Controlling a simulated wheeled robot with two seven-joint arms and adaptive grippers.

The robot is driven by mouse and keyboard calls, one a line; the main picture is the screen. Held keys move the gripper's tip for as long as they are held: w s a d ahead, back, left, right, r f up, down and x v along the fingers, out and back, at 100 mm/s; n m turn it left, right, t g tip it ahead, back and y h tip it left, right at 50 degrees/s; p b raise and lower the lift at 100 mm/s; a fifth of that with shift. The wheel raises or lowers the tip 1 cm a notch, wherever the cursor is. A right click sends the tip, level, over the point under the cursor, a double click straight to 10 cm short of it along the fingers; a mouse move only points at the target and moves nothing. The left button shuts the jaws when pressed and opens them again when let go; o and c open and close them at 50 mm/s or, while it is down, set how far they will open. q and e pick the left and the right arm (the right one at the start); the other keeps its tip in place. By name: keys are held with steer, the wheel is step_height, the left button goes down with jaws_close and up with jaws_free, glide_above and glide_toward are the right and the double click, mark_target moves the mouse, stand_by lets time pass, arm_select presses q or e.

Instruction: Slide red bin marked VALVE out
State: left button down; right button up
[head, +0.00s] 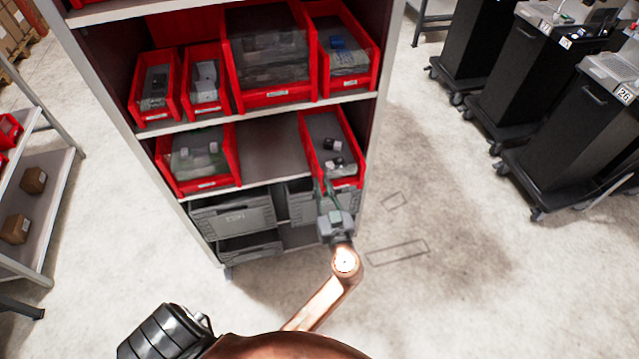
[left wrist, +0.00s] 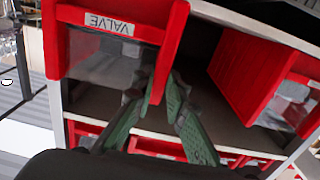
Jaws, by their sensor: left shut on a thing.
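The red bin marked VALVE (head: 352,181) sits at the right end of the lower red-bin shelf in the head view, with small dark and white parts inside. In the left wrist view the VALVE bin (left wrist: 66,38) is at the upper left, its white label upside down. My left gripper (head: 326,188) is at the bin's front, near its left corner. In the left wrist view my left gripper (left wrist: 163,98) has its green fingers on either side of a red wall edge of this bin, shut on it. The fingers hide part of the edge. My right gripper is not in view.
Another red bin (head: 205,186) stands left on the same shelf, with bare shelf between. More red bins (head: 278,97) fill the shelf above. Grey crates (head: 232,217) stand below. Floor right of the rack is clear up to black carts (head: 570,140).

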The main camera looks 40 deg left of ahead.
arm_select(q)
steer(key=shift+d, duration=0.25)
steer(key=c, duration=1.8)
jaws_free()
steer(key=shift+a, duration=0.1)
steer(key=shift+c, duration=0.2)
steer(key=shift+s, duration=0.1)
